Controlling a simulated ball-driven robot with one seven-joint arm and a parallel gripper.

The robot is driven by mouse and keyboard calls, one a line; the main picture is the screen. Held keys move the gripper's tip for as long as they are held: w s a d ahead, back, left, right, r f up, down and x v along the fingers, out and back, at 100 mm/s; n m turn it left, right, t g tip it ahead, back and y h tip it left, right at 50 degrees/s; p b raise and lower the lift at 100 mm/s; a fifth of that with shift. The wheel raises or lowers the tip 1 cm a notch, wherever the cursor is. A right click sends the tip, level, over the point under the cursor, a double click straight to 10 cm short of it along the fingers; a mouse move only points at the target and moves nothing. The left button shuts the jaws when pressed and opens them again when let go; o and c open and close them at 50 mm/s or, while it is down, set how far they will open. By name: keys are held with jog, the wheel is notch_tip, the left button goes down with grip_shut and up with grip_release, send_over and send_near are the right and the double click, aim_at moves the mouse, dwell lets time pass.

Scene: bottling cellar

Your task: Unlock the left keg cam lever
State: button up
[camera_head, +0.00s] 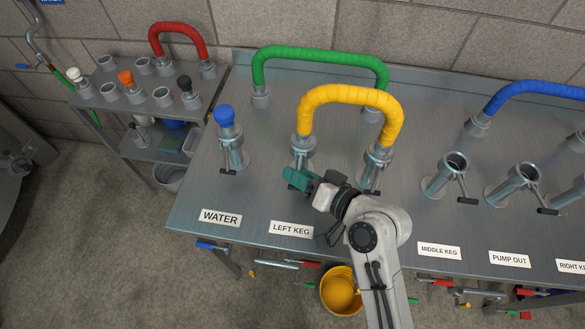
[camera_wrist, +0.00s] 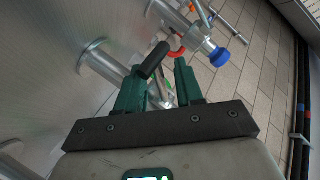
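The left keg port (camera_head: 301,150) is an upright metal fitting behind the LEFT KEG label (camera_head: 291,229). The left end of the yellow hose (camera_head: 351,96) sits on top of it. My gripper (camera_head: 296,180) is low in front of this port and hides its lever in the head view. In the wrist view, a cam lever with a black grip (camera_wrist: 152,60) reaches in between my green fingertips (camera_wrist: 163,68). The fingers are apart, with a gap beside the grip. The grip is closer to the left finger; I cannot tell whether they touch.
The blue-capped water port (camera_head: 229,140) stands left of my gripper. The yellow hose's other end is on a port (camera_head: 379,158) close to the right. Open middle keg (camera_head: 443,175) and pump out (camera_head: 513,184) ports are farther right.

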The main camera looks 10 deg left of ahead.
jog(key=shift+x, duration=1.3)
jog(key=shift+c, duration=0.2)
grip_shut()
